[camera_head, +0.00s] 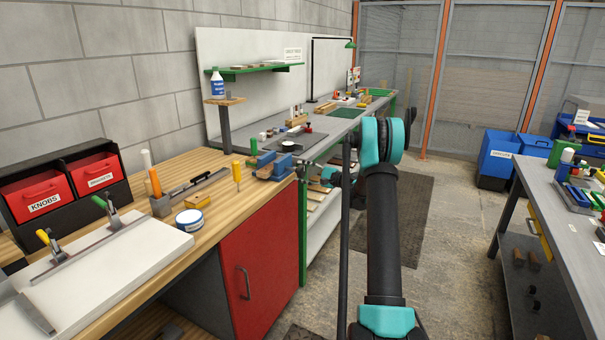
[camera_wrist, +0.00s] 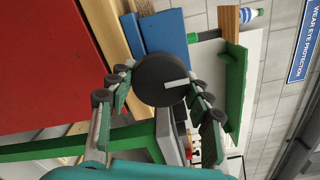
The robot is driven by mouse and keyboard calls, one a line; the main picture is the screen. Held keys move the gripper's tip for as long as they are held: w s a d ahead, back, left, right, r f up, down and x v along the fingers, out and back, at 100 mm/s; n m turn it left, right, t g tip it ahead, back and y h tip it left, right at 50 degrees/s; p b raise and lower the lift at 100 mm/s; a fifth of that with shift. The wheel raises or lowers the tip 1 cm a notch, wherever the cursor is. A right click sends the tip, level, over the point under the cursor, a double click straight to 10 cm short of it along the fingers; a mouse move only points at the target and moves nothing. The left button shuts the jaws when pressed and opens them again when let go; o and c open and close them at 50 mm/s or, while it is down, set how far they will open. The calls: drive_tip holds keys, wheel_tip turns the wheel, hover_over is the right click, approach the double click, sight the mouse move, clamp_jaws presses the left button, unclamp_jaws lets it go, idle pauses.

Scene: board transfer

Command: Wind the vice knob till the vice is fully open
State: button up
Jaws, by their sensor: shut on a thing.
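The blue vice (camera_head: 265,164) sits at the right end of the wooden bench. Its blue body also shows behind the knob in the wrist view (camera_wrist: 167,32). In the head view my arm hides most of the gripper, and the knob cannot be made out. How far apart the vice jaws stand is not clear.
The wooden bench (camera_head: 150,262) has a red cabinet door (camera_head: 262,265) below the vice. A yellow-handled tool (camera_head: 237,174) and a white-and-blue tin (camera_head: 189,220) stand left of the vice. A green-framed table adjoins behind.

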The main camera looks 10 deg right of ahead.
drive_tip(key=o, duration=1.2)
drive_tip(key=v, duration=1.2)
